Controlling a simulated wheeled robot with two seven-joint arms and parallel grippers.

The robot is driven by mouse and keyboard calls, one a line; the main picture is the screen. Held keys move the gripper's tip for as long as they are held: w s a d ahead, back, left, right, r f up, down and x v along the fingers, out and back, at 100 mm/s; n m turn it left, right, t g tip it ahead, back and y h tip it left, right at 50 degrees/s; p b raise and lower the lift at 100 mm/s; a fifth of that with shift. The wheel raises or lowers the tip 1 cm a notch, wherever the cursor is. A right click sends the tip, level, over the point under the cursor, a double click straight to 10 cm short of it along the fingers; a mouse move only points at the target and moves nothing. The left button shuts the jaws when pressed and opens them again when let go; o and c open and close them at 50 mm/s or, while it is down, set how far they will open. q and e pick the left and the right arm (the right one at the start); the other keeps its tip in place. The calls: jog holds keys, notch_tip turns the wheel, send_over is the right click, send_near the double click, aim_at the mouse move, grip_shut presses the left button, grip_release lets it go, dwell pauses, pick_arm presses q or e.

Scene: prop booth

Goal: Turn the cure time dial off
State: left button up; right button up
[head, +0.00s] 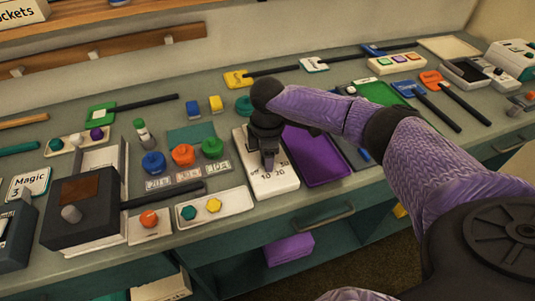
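A white box (283,185) with black printed marks, "10" and "20" among them, lies near the front of the counter. It looks like the cure time dial's housing. My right gripper (269,160) points down over the middle of this box, and its dark body covers the knob and part of the scale. I cannot tell whether the fingers touch the knob, how far apart they are, or where the dial points. My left gripper is not in view.
A purple tray (318,160) lies right of the box. Blue, orange and green round caps (183,155) stand left of it. A dark press-like device (85,205) with a long handle is at front left. Several flat paddles lie along the back.

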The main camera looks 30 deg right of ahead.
grip_shut()
